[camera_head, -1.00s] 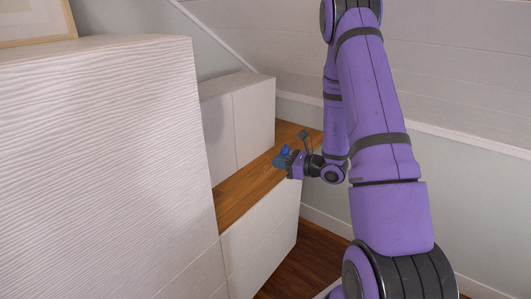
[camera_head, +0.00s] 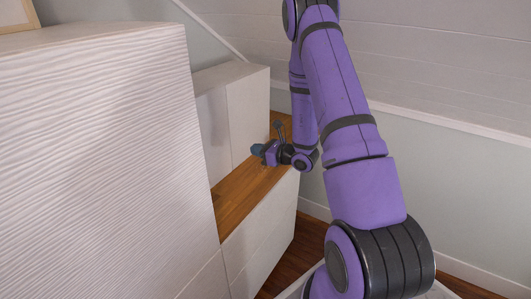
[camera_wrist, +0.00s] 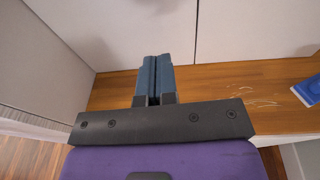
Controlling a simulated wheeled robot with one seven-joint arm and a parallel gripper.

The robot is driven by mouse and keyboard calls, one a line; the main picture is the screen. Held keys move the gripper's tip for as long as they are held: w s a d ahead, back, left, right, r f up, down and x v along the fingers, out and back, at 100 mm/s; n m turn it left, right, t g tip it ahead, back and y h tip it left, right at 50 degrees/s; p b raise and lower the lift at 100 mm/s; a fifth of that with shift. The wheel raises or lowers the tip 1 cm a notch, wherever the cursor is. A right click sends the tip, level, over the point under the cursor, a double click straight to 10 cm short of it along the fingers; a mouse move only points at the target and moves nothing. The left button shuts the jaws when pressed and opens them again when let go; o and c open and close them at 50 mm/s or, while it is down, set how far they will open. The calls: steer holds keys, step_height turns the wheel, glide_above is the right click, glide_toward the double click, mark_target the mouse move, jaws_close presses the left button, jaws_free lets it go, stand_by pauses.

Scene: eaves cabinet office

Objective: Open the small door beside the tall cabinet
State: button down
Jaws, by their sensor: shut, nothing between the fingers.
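The tall cabinet (camera_head: 100,150) has a white, wavy-textured front and fills the left of the head view; its side panel (camera_wrist: 40,55) is at the left in the wrist view. Beside it, above a wooden top, is a small plain white door (camera_head: 213,135), also in the wrist view (camera_wrist: 120,30). It looks closed, flush with a second white door (camera_head: 247,115) across a thin seam. My gripper (camera_head: 257,150) is over the wooden top, in front of these doors. In the wrist view its blue fingers (camera_wrist: 153,75) are shut and empty, pointing at the small door; contact cannot be told.
The wooden top (camera_head: 240,195) runs below the doors, with white lower fronts (camera_head: 260,235) under it. A blue and white item (camera_wrist: 307,90) lies on it at right in the wrist view. A sloped white ceiling (camera_head: 430,60) is on the right. A picture frame (camera_head: 18,15) stands on the tall cabinet.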

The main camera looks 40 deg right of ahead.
mark_target(219, 138)
steer(key=shift+x, duration=0.95)
steer(key=shift+w+r, duration=0.1)
steer(key=shift+r, duration=0.05)
steer(key=shift+r+x, duration=0.35)
steer(key=shift+x, duration=1.75)
steer(key=shift+r+x, duration=0.3)
steer(key=shift+x, duration=1.8)
steer(key=shift+r+x, duration=0.35)
steer(key=shift+x, duration=1.75)
steer(key=f+v, duration=0.2)
steer(key=v, duration=1.2)
steer(key=shift+s+d, duration=0.15)
steer(key=shift+s, duration=0.3)
steer(key=shift+f, duration=0.15)
